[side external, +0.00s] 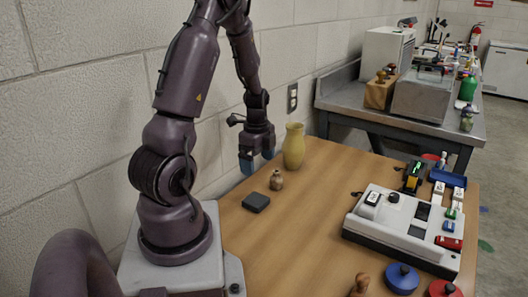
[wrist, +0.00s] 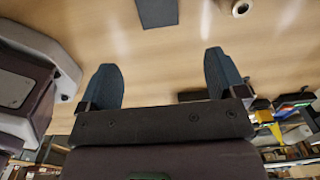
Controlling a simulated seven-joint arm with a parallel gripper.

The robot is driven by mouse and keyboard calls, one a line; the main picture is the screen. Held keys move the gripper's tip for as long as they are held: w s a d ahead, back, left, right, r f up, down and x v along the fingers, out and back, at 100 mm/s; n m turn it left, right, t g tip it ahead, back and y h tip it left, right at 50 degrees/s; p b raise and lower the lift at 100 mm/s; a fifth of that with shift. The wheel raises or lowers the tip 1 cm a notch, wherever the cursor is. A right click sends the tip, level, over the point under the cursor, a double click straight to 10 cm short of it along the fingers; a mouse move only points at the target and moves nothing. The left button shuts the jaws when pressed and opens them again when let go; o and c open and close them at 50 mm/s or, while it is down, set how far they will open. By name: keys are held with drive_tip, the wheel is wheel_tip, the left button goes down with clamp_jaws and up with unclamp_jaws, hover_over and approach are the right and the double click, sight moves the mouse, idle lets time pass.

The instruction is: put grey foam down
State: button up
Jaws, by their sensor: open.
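The grey foam (side external: 256,202) is a small dark grey block lying flat on the wooden table near its wall-side edge. In the wrist view, a dark block that looks like it (wrist: 157,12) shows at the top edge, partly cut off. My gripper (side external: 257,160) is raised above the table, pointing down, behind and above the foam and apart from it. In the wrist view, my gripper (wrist: 162,76) has its two blue-grey fingers spread wide, with only bare table seen between them.
A small brown jar (side external: 276,180) stands close to the foam, and a yellow vase (side external: 293,147) stands behind it. A white device (side external: 402,233) with several small items fills the right. Blue (side external: 402,277) and red round objects lie at the front. The table's middle is clear.

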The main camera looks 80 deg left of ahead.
drive_tip(key=w+d+r+n+t, duration=0.1)
drive_tip(key=w+d+r+n, duration=0.15)
drive_tip(key=d+r, duration=0.35)
drive_tip(key=w+d+r+n+t, duration=0.1)
drive_tip(key=w+d+r, duration=0.3)
drive_tip(key=d+r, duration=0.3)
drive_tip(key=s+d+r+n+t, duration=0.1)
drive_tip(key=s+d+r+n, duration=0.1)
drive_tip(key=d, duration=0.5)
drive_tip(key=s+d+r+n+t, duration=0.2)
drive_tip(key=s+d+r+n, duration=0.1)
drive_tip(key=d+r, duration=0.3)
drive_tip(key=shift+s+d+r, duration=0.4)
drive_tip(key=shift+s+d, duration=0.05)
drive_tip(key=shift+d, duration=0.45)
